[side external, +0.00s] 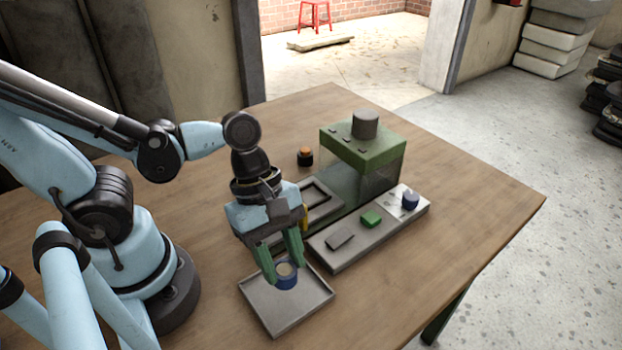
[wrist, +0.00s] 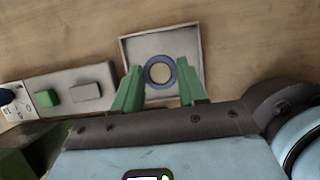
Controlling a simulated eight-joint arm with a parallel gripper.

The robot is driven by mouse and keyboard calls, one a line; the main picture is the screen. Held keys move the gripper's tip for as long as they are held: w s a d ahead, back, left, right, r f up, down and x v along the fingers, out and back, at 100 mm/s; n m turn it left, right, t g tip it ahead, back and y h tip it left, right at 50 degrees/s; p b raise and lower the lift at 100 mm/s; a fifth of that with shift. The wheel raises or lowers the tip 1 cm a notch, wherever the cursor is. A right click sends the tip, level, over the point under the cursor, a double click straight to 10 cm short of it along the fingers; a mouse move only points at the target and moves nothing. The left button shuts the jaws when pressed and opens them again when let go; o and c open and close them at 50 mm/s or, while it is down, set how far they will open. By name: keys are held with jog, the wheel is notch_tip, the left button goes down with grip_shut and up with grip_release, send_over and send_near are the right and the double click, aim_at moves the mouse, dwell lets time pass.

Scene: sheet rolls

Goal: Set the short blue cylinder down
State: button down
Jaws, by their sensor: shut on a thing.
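The short blue cylinder (side external: 287,281), with a beige top, is between the green fingers of my gripper (side external: 285,270). My gripper points down and is shut on it. In the wrist view the cylinder (wrist: 150,80) shows as a blue ring around a beige disc between the fingertips. It is over the shallow grey square tray (side external: 283,311), towards the tray's back side in the side view. I cannot tell whether its underside touches the tray floor. The tray (wrist: 129,50) looks otherwise empty.
A green-topped box (side external: 365,146) stands farther back. The tabletop (side external: 440,270) at front right is clear.

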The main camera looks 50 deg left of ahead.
aim_at(280, 264)
jog(key=shift+f, duration=1.6)
jog(key=shift+f, duration=0.15)
jog(key=c, duration=0.6)
grip_release()
jog(key=shift+v, duration=6.05)
jog(key=w+a+m+t+y, duration=0.1)
jog(key=w+a+m+t, duration=0.1)
jog(key=m, duration=0.3)
jog(key=w+a+m+t+y, duration=0.1)
jog(key=w+a+m+t, duration=0.1)
jog(key=w+m, duration=0.2)
jog(key=w+a+m+t+y, duration=0.2)
jog(key=w+m, duration=0.1)
jog(key=m, duration=0.4)
jog(key=shift+w+a, duration=0.25)
jog(key=shift+a, duration=0.1)
jog(key=shift+w+a+m+t, duration=0.3)
jog(key=shift+w+m+t, duration=0.25)
jog(key=shift+m, duration=0.45)
